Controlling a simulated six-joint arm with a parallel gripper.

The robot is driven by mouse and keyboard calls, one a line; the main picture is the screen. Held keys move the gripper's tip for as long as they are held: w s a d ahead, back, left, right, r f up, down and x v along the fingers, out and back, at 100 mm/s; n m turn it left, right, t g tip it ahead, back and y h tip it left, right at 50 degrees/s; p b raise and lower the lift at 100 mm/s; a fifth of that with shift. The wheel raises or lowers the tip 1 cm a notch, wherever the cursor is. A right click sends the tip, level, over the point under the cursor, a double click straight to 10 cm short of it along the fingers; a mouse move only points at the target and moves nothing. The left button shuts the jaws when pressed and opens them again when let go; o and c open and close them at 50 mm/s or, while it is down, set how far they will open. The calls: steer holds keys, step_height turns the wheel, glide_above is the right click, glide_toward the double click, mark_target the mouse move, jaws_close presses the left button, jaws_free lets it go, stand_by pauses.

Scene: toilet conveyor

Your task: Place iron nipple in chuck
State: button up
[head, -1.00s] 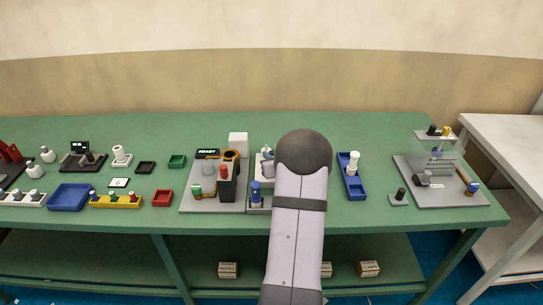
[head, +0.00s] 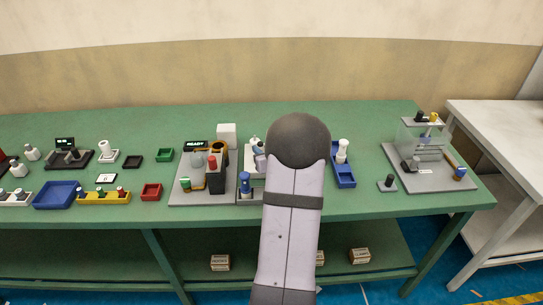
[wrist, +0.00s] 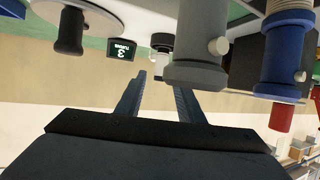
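My gripper (wrist: 159,82) is open in the wrist view, with its two dark fingers apart and nothing visibly held. The wrist picture looks upside down. A grey cylinder with a small side pin (wrist: 197,50) is close to the right fingertip. A blue cylinder with a side pin (wrist: 288,50) is farther right. A small dark round part with a pale top (wrist: 163,42) shows beyond the gap between the fingers. I cannot tell which part is the iron nipple or which is the chuck. In the head view my arm hides the gripper and part of the bench behind it.
A blue tray (head: 344,179) with a white part stands right of my arm. A fixture with a black block and red cap (head: 216,170) and a blue cylinder (head: 245,183) are left. A clear-shielded station (head: 425,148) is far right. A small display (wrist: 121,48) shows in the wrist view.

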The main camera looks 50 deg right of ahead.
steer(key=v, duration=0.7)
steer(key=shift+a, duration=0.1)
steer(key=w+a+r+n+g+y+p, duration=0.2)
steer(key=w+a+g+p, duration=0.15)
steer(key=a, duration=0.95)
steer(key=s+a+f+n+g+y, duration=0.1)
steer(key=s+a+f+g, duration=0.1)
steer(key=s+a, duration=0.4)
steer(key=s+a+f+n+g+y+b, duration=0.1)
steer(key=s+a+f+g, duration=0.2)
steer(key=s+a, duration=0.3)
steer(key=s+a+f+n+g+y, duration=0.1)
steer(key=s+a, duration=0.4)
steer(key=a, duration=0.9)
steer(key=shift+s+f+g+y, duration=0.45)
steer(key=shift+f+g, duration=0.5)
steer(key=shift+g, duration=0.3)
